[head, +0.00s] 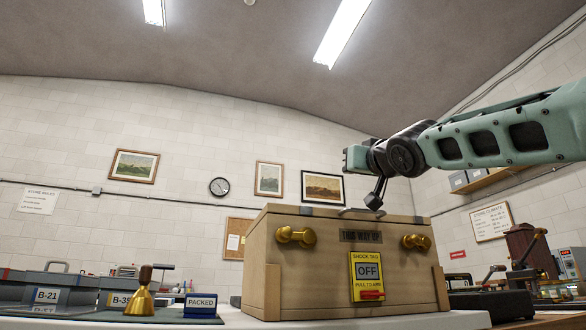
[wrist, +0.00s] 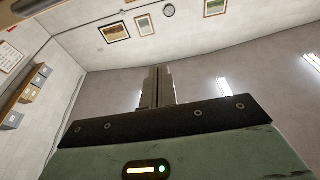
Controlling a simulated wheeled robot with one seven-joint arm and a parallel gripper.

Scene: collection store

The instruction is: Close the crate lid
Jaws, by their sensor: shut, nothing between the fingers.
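The wooden crate (head: 318,275) stands on the table in the middle of the head view, its front face toward me. Its top edge looks level, but the camera is too low to show the top surface, so I cannot tell how far the lid is closed. A thin grey piece (head: 355,211) shows at the top edge. My gripper (head: 375,202) is shut and empty, pointing down just above the crate's top, right of its middle. I cannot tell whether it touches. In the wrist view the closed fingers (wrist: 158,88) show against wall and ceiling, with no crate in sight.
The crate's front bears two brass knobs (head: 295,236) and a yellow shock tag (head: 366,290) reading OFF. Left are a brass hand stamp (head: 141,300), a PACKED block (head: 201,305) and labelled boxes. Dark equipment (head: 490,303) stands close on the right.

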